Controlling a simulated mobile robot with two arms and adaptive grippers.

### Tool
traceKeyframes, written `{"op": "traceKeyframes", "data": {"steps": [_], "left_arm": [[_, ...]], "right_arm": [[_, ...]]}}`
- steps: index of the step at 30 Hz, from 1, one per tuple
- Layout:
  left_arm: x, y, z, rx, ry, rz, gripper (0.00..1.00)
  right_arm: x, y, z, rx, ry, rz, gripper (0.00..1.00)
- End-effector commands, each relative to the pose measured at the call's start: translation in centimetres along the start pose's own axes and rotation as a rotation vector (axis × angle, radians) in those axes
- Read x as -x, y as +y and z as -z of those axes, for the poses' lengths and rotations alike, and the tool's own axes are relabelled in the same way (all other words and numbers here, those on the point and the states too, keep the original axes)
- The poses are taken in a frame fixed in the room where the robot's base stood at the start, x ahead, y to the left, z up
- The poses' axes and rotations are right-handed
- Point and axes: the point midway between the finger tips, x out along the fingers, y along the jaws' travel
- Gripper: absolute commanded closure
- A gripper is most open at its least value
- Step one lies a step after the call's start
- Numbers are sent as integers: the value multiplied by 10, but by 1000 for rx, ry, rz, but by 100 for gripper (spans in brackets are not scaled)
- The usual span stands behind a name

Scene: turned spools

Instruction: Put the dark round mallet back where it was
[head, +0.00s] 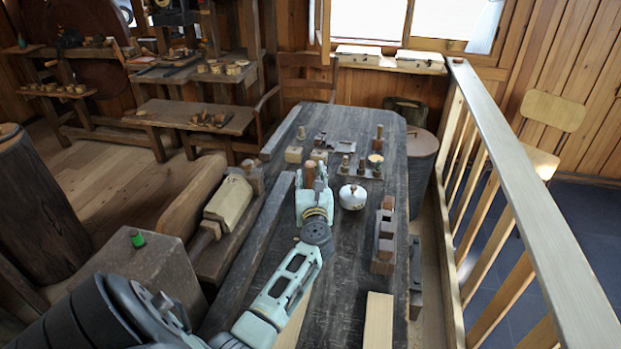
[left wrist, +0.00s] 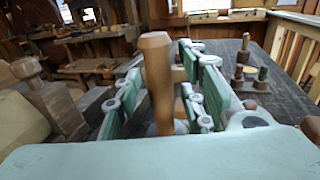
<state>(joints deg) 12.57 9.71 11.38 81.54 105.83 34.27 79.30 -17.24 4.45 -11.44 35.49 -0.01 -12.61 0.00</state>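My left gripper (head: 311,190) is over the dark workbench (head: 345,255). In the left wrist view its green-padded fingers (left wrist: 163,100) stand apart on either side of an upright brown wooden piece with a faceted top (left wrist: 156,75). A gap shows between that piece and the right finger pads. In the head view brown wooden tops (head: 309,174) show at the fingertips. The lower end of the piece is hidden. I cannot tell whether it is the dark round mallet. My right gripper is out of view.
A white round lidded pot (head: 352,197) stands right of the gripper. Behind it are a flat holder with upright wooden pieces (head: 360,171) and pale blocks (head: 294,155). A wooden plane-like tool (head: 384,240) and pale board (head: 378,322) lie nearer. A railing (head: 530,215) runs along the right.

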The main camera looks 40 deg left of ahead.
Motion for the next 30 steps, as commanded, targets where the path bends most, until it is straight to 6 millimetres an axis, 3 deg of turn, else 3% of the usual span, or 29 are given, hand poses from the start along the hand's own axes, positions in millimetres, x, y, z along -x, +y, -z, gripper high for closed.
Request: {"op": "traceKeyframes", "data": {"steps": [6,21,30], "left_arm": [[2,0,-4,0,1,0,63],[99,0,-1,1,2,-1,63],[120,0,-3,-1,0,0,63]], "right_arm": [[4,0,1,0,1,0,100],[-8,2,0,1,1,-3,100],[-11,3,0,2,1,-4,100]]}}
